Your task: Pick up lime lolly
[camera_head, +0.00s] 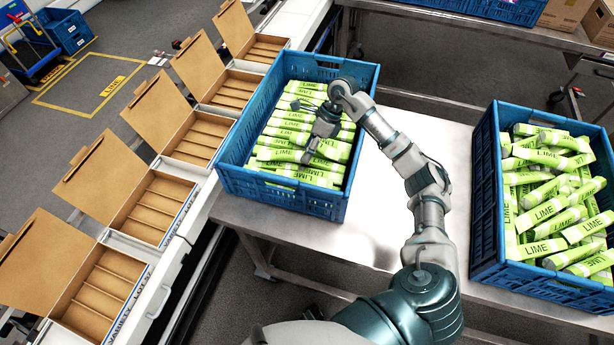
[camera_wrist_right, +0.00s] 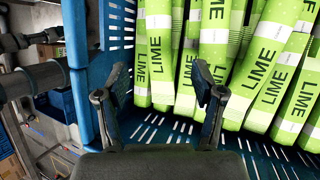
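Lime lollies (camera_head: 290,135) are green and white packs marked LIME. They lie in rows in the middle blue crate (camera_head: 283,192). My right gripper (camera_head: 303,132) is over this crate, above the lollies. In the right wrist view, the right gripper (camera_wrist_right: 160,84) has its two fingers apart with nothing held between them. Several lime lollies (camera_wrist_right: 187,60) stand out just beyond and to the right of the fingertips, with the slatted crate floor (camera_wrist_right: 160,128) bare below them. My left gripper is not in view.
A second blue crate (camera_head: 487,240) with loosely piled lime lollies stands at the right. Several open cardboard boxes (camera_head: 150,205) with empty compartments line the conveyor at the left. The metal table (camera_head: 350,228) is bare between the crates, under my right arm.

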